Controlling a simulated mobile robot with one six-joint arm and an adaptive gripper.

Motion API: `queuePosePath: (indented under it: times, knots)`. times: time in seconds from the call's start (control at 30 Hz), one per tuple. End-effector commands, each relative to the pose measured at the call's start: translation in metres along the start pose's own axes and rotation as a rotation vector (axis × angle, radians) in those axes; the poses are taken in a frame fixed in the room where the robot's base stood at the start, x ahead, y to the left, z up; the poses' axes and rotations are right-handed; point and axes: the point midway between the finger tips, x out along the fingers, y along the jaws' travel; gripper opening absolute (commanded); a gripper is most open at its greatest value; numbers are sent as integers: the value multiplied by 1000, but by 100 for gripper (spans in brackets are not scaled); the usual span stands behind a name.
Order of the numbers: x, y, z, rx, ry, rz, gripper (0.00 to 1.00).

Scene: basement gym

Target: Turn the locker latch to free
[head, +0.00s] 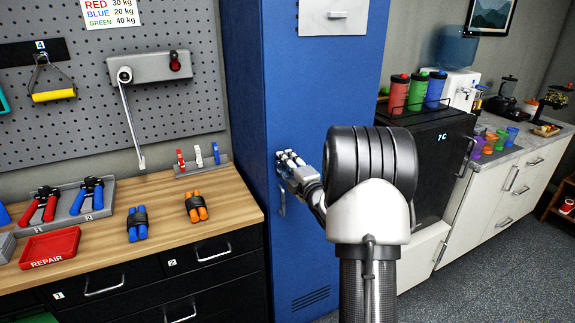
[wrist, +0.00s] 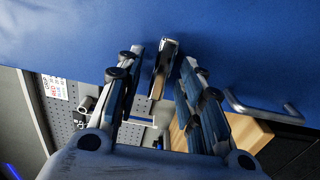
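The tall blue locker (head: 305,75) stands in the middle of the head view. My gripper (head: 287,160) is at its front, above the door's bar handle (head: 282,200). In the wrist view the latch (wrist: 166,60), a narrow metal lever, stands out from the blue door between the two fingers of my gripper (wrist: 162,58). The fingers are apart, one on each side of the latch, with narrow gaps showing. In the head view my gripper hides the latch. The bar handle also shows in the wrist view (wrist: 262,112), right of the fingers.
Open floor (head: 480,270) lies at the lower right.

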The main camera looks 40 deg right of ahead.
Motion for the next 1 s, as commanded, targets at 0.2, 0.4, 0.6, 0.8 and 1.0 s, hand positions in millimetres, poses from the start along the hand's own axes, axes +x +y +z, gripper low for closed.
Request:
queuePosePath:
  times: [0.2, 0.4, 0.6, 0.8, 1.0]
  knots:
    - [-2, 0, 0, 1, 0, 0, 35]
    - [-26, 0, 1, 1, -2, -1, 35]
    - [-70, 0, 2, 1, -4, 0, 35]
    - [-104, 0, 1, 1, -3, -1, 35]
    - [-119, 0, 0, 0, -1, 1, 35]
